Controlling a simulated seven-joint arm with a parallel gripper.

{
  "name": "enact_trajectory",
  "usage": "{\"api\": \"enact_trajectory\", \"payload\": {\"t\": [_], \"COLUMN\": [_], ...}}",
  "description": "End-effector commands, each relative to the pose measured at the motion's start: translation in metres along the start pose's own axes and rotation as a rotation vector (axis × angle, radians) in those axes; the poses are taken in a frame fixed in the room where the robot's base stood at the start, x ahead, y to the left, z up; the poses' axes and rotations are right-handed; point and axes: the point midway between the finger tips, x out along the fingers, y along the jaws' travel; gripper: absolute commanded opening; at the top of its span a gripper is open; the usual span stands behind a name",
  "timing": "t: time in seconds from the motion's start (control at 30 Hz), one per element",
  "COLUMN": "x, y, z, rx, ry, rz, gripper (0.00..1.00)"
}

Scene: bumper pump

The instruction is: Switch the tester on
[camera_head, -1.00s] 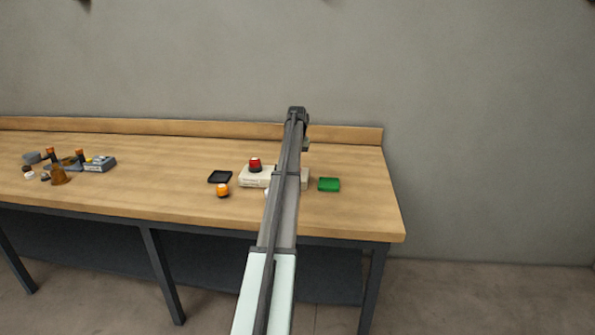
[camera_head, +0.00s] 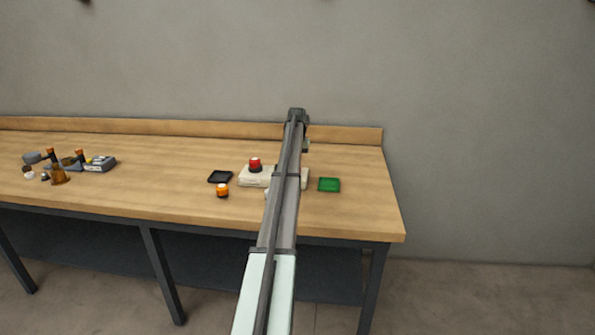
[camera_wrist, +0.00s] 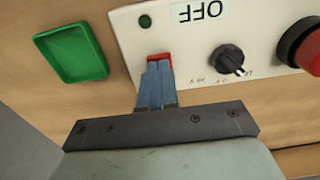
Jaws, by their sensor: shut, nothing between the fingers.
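The tester (camera_head: 250,180) is a pale box on the workbench, partly hidden behind my arm in the head view. In the wrist view its pale top panel (camera_wrist: 188,50) carries a red switch (camera_wrist: 159,58), a black knob (camera_wrist: 228,60), a small dark green indicator (camera_wrist: 145,21) and a display reading OFF (camera_wrist: 199,12), upside down. A large red button (camera_wrist: 305,45) is at the right edge. My gripper (camera_wrist: 157,70) is shut and empty, its blue-grey fingertips at the red switch and covering part of it. Whether they press on it, I cannot tell.
A green tray (camera_wrist: 72,52) lies beside the tester. A black tray (camera_head: 220,176) and an orange-topped item (camera_head: 222,190) are to its left. Several small items and a grey box (camera_head: 100,164) stand farther left. The bench between is clear.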

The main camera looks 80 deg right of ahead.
Motion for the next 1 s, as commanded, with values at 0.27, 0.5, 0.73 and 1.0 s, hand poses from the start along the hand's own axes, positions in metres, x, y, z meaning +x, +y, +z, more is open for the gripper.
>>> {"api": "enact_trajectory", "payload": {"t": [0.27,0.5,0.73,1.0], "x": [0.004,0.007,0.009,0.013], "y": [0.000,0.000,0.000,0.000], "z": [0.000,0.000,0.000,0.000], "rx": [0.000,0.000,0.000,0.000], "ry": [0.000,0.000,0.000,0.000], "rz": [0.000,0.000,0.000,0.000], "gripper": [0.00,0.00,0.00,0.00]}}
